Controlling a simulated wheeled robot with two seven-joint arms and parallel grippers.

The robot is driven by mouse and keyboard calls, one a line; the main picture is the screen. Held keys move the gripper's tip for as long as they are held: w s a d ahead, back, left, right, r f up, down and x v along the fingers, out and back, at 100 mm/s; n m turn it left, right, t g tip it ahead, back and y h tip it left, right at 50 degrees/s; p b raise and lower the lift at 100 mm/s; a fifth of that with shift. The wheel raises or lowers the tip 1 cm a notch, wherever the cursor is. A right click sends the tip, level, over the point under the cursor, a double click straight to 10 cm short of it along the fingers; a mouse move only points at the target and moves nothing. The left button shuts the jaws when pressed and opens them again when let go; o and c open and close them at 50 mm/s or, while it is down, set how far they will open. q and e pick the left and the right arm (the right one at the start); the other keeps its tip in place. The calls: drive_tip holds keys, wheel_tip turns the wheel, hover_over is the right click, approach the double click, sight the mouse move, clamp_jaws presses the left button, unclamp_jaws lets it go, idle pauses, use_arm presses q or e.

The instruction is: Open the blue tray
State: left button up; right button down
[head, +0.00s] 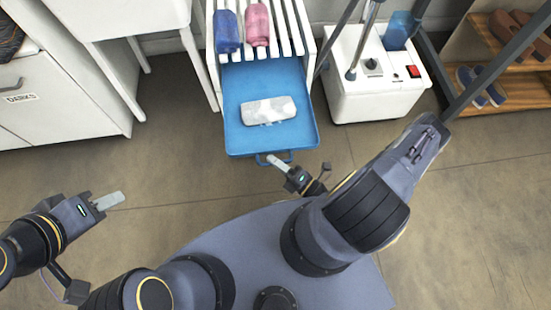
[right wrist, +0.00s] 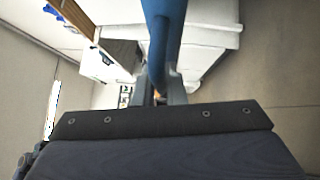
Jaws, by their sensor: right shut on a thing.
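The blue tray (head: 231,136) is slid out from under a white slatted rack, with its front toward me. A white and grey case (head: 268,110) lies in it. The tray's blue handle (head: 260,159) sticks out from the middle of its front edge. My right gripper (head: 280,160) is at this handle, shut on it; the fingertips partly cover it. In the right wrist view a blue bar (right wrist: 163,35) runs up from between the fingers. My left gripper (head: 108,201) is over the floor at the left, away from the tray. Its finger gap cannot be made out.
A blue bottle (head: 228,31) and a pink bottle (head: 257,24) lie on the slatted rack (head: 291,28). A white machine (head: 372,82) with a red switch stands right of the tray. White cabinets (head: 62,92) stand at the left. The floor before the tray is bare.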

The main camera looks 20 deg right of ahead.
drive_tip(key=c, duration=1.8)
unclamp_jaws()
drive_tip(key=shift+o, duration=0.2)
drive_tip(key=p+v, duration=0.1)
drive_tip(key=v, duration=0.6)
drive_tip(key=shift+s+d, duration=0.25)
drive_tip(key=shift+s, duration=0.05)
